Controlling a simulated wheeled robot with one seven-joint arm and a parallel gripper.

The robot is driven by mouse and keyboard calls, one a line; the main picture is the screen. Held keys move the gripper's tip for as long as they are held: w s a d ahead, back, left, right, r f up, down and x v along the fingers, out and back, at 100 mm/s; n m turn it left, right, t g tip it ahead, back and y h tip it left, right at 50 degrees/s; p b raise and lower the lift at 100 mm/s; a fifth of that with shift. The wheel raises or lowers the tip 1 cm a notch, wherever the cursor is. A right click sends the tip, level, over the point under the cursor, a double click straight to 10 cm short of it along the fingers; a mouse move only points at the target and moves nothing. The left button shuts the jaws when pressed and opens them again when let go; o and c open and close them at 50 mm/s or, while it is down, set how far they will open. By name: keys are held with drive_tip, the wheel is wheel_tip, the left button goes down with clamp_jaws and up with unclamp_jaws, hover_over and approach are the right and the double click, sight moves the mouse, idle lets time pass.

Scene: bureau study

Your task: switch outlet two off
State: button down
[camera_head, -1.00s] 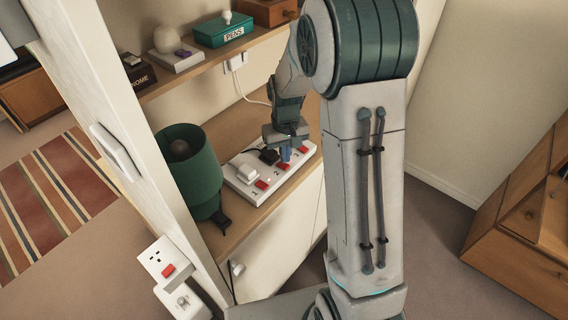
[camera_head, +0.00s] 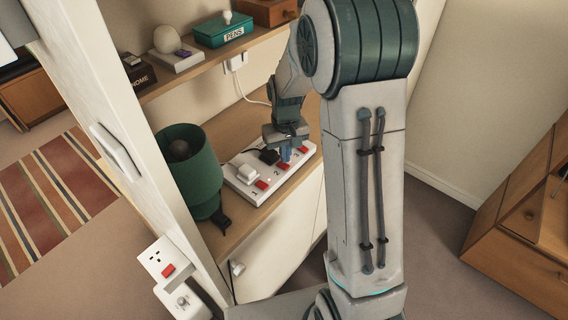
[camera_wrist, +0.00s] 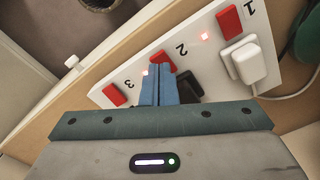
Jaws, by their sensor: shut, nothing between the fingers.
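A white power strip (camera_head: 240,183) lies on the wooden shelf, with red rocker switches beside the printed numbers 1, 2 and 3. In the wrist view, the outlet two switch (camera_wrist: 163,59) is partly covered by my blue fingertips. A small red light (camera_wrist: 145,73) glows beside it. My gripper (camera_wrist: 160,72) is shut and empty, its tips at or just above that switch; contact cannot be told. A black plug (camera_wrist: 188,84) sits in outlet two, partly hidden. The outlet one switch (camera_wrist: 230,19) has a lit red light near it, and the outlet three switch (camera_wrist: 114,95) is uncovered.
A white plug (camera_wrist: 244,62) fills outlet one. A dark green lamp (camera_head: 188,170) stands left of the strip. An upper shelf with a green pens box (camera_head: 222,30) is behind. A separate wall socket (camera_head: 162,262) is at lower left.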

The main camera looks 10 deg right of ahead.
sight(285, 166)
drive_tip(key=shift+f+b, duration=0.85)
drive_tip(key=shift+f, duration=0.2)
idle(0.4)
drive_tip(key=shift+r+p, duration=2.3)
drive_tip(key=shift+r, duration=1.2)
drive_tip(key=shift+r, duration=0.1)
drive_tip(key=s+r+t, duration=0.1)
drive_tip(key=s+r, duration=0.2)
drive_tip(key=s, duration=0.4)
drive_tip(key=s+r+t+b, duration=0.1)
drive_tip(key=s+r, duration=0.3)
drive_tip(key=s, duration=0.3)
drive_tip(key=s+r+m+t+b, duration=0.1)
drive_tip(key=s+r, duration=0.3)
drive_tip(key=s, duration=0.3)
drive_tip(key=shift+r+t, duration=0.15)
drive_tip(key=shift+t, duration=0.25)
drive_tip(key=shift+d, duration=0.1)
